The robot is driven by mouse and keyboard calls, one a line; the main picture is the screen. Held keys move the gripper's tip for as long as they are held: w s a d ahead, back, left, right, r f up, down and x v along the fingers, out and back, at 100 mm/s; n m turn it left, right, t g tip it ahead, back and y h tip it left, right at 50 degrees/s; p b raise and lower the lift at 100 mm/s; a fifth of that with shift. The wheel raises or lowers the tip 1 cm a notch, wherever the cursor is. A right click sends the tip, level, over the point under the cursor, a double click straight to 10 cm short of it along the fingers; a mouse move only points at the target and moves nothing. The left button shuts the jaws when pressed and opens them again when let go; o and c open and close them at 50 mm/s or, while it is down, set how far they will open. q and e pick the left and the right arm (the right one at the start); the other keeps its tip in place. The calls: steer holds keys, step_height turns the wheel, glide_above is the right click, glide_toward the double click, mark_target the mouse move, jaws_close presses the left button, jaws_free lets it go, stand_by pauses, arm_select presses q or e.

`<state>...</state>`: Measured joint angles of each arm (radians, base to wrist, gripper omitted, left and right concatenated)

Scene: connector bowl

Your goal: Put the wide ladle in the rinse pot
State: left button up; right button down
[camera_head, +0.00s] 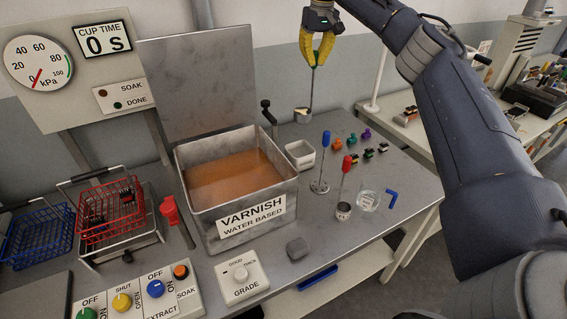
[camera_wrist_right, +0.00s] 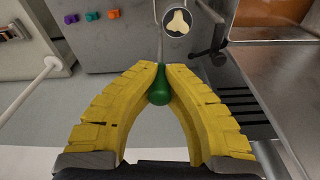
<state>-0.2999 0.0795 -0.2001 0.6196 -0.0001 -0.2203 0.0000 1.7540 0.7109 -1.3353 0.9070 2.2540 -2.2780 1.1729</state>
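My right gripper (camera_head: 316,62) has yellow fingers closed on a green handle, also seen in the right wrist view (camera_wrist_right: 160,75). A thin rod runs from the handle to a round cup, which I take as the wide ladle (camera_head: 302,115); its round end shows in the wrist view (camera_wrist_right: 178,20) with something pale inside. It hangs above the table's back edge, clear of the pots. A small white square pot (camera_head: 300,156) and a clear glass beaker (camera_head: 367,201) stand on the table; I cannot tell which is the rinse pot. My left gripper is not in view.
The varnish tank (camera_head: 190,205) with brown liquid stands left of the white pot. A blue-handled disc tool (camera_head: 319,187) and a red-handled cup tool (camera_head: 343,211) stand nearby. Several small coloured connectors (camera_head: 353,158) lie to the right. Red (camera_head: 112,212) and blue (camera_head: 40,240) baskets sit left.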

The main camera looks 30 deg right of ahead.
steer(key=shift+w+a+m, duration=0.2)
steer(key=shift+w+m, duration=0.1)
steer(key=shift+w, duration=0.05)
step_height(320, 180, down, 20)
steer(key=shift+f, duration=0.1)
stand_by(0.5)
steer(key=c, duration=2)
jaws_free()
steer(key=o, duration=0.5)
steer(key=shift+c, duration=0.2)
steer(key=r, duration=0.4)
steer(key=s+r, duration=0.1)
steer(key=r, duration=0.7)
steer(key=shift+s+a, duration=0.15)
steer(key=shift+s, duration=0.1)
